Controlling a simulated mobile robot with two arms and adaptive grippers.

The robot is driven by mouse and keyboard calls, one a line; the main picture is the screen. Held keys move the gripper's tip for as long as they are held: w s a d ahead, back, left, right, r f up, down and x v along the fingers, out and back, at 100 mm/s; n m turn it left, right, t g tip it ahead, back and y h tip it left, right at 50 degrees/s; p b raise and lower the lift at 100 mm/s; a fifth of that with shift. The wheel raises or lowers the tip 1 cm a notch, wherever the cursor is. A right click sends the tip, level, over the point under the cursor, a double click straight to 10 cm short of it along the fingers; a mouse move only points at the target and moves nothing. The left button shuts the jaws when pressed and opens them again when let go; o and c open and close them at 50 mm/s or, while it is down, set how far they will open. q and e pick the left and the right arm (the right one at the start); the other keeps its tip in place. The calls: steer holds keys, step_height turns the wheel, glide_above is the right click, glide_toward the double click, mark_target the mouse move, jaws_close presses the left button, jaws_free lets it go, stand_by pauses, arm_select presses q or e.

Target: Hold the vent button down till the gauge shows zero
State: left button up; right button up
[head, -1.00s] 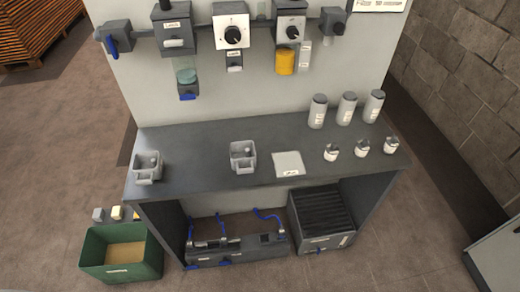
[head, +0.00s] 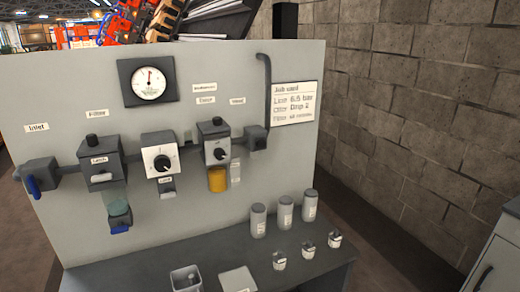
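A round white gauge (head: 149,84) sits in a dark square frame high on the grey panel. Its needle points roughly upward; the scale figures are too small to read. Below it is a white-faced unit with a black knob (head: 161,162) and a small labelled block under it. A dark filter body (head: 100,165) with a clear bowl hangs to its left. A dark unit with an amber bowl (head: 217,179) hangs to its right. I cannot tell which part is the vent button. Neither of my grippers is in view.
A blue-handled inlet valve (head: 37,177) is at the panel's left. A job card (head: 296,104) is at its right. Grey canisters (head: 284,212) and small labelled jars (head: 307,250) stand on the dark bench (head: 130,270), with a grey divided tray (head: 186,279) at the front.

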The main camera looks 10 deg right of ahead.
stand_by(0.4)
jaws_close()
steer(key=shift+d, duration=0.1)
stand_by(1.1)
